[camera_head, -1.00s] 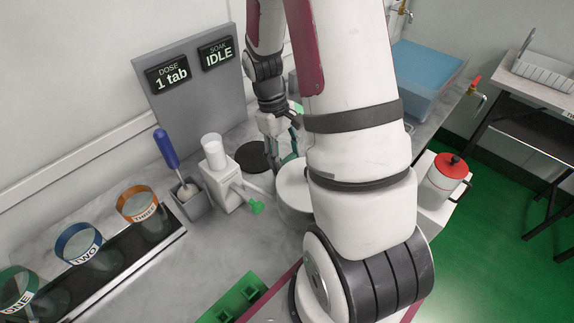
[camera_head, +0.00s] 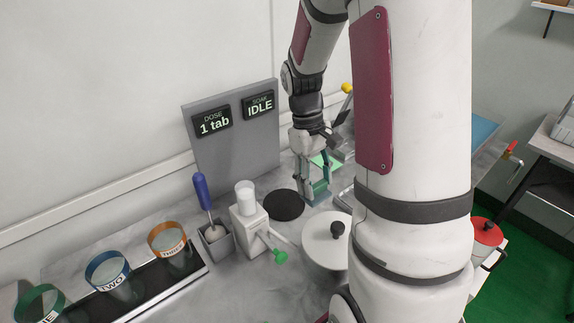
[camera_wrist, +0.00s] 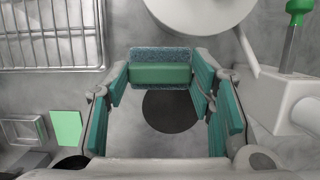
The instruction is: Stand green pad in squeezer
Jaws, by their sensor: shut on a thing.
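My gripper (camera_head: 315,192) is low over the grey counter. A white device (camera_head: 248,232) with a white cup on top, a lever and a green knob (camera_head: 280,256) stands left of my gripper. I cannot tell whether it is the squeezer.
A black disc (camera_head: 283,205) lies beside my gripper. A white lidded pot (camera_head: 325,248) stands nearer me. A light green square (camera_wrist: 66,128) and a wire rack (camera_wrist: 50,35) lie nearby. A blue-handled brush (camera_head: 202,192) stands in a grey holder. Labelled rings (camera_head: 168,240) are at left.

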